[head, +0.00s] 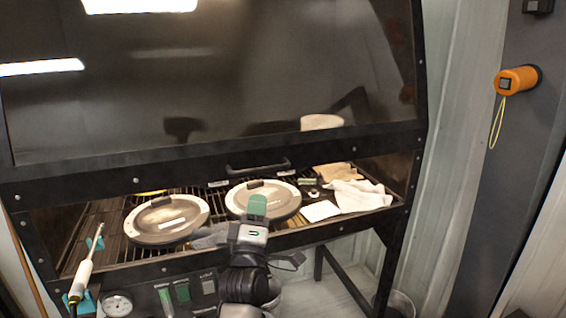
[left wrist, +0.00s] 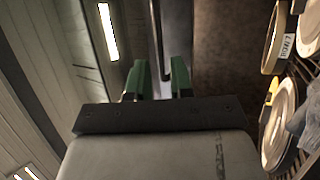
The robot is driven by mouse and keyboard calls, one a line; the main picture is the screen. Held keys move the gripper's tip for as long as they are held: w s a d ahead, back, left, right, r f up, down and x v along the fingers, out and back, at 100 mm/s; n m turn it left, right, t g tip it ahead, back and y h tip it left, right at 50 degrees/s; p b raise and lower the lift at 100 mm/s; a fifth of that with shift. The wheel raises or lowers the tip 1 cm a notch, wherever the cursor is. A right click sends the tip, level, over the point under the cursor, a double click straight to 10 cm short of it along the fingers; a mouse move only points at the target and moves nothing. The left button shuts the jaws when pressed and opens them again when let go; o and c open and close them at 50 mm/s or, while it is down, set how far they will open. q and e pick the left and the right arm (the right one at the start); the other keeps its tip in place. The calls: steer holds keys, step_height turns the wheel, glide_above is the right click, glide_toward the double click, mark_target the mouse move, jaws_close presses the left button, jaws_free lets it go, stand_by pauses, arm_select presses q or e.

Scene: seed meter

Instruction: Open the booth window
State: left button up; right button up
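The booth window (head: 220,85) is a large dark tinted pane in a black frame, seen at the top of the head view. Its lower rail hangs above the booth's front edge, leaving a gap into the booth. A black bar handle (head: 258,168) sits on the lower rail; it also shows in the left wrist view (left wrist: 155,40). My left gripper (head: 257,205) has green fingers and is in front of the booth, below the handle in the picture. In the left wrist view its fingers (left wrist: 160,80) are apart, with the handle lined up with the gap. I cannot tell how far off it is. My right gripper is not in view.
Two round lidded pans (head: 166,219) (head: 264,199) lie on the booth's slatted rack. White cloths (head: 357,195) lie at the right. A white-handled probe (head: 82,275) stands at the front left, near a gauge (head: 117,305). An orange device (head: 517,80) hangs on the right post.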

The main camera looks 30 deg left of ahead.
mark_target(262, 170)
arm_select(q)
steer(key=p+x, duration=0.2)
steer(key=x, duration=0.7)
steer(key=shift+a+r+p, duration=0.1)
steer(key=shift+r+p, duration=0.1)
steer(key=shift+p, duration=0.2)
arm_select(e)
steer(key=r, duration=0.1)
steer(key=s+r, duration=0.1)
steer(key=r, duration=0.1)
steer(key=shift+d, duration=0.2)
arm_select(q)
steer(key=shift+w, duration=0.1)
jaws_close()
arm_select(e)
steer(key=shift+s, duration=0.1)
